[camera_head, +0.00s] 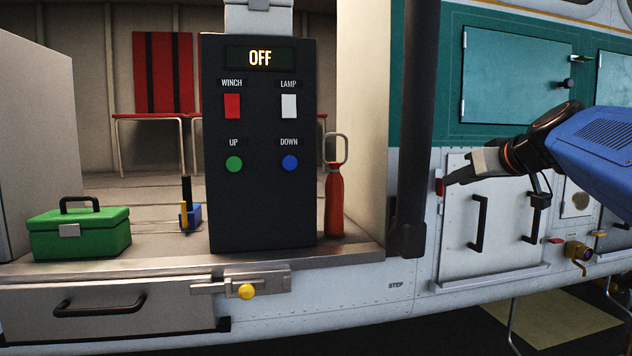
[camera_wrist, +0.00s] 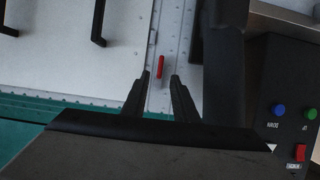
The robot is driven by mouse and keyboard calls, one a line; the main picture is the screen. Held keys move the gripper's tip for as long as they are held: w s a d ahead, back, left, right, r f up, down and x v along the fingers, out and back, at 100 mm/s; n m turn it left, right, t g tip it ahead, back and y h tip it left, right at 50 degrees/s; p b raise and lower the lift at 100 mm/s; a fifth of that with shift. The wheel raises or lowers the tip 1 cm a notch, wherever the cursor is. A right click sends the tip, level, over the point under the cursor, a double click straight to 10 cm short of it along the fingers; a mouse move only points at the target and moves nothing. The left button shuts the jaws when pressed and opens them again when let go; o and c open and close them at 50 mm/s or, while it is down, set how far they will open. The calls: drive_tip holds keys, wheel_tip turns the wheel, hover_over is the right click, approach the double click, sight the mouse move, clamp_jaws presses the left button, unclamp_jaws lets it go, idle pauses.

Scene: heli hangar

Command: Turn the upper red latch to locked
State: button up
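A small red latch (camera_head: 440,187) sits at the left edge of the white door panel, beside the dark vertical post. In the wrist view the red latch (camera_wrist: 160,67) shows as a slim bar, roughly upright in the picture. My gripper (camera_head: 449,181) reaches in from the right, with its tips close to the latch. In the wrist view my gripper (camera_wrist: 161,76) is open, and the latch lies between and just beyond its fingertips. I cannot tell whether they touch. Part of the latch is hidden by the fingers in the head view.
Black handles (camera_head: 479,223) stand out from the white door. A smaller red piece (camera_head: 556,240) and a brass valve (camera_head: 578,252) are lower right. The dark post (camera_head: 412,130) is close left of my gripper. A black control panel (camera_head: 261,215) reads OFF.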

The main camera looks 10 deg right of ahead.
sight(440, 182)
drive_tip(key=x, duration=0.6)
drive_tip(key=shift+c, duration=0.6)
clamp_jaws()
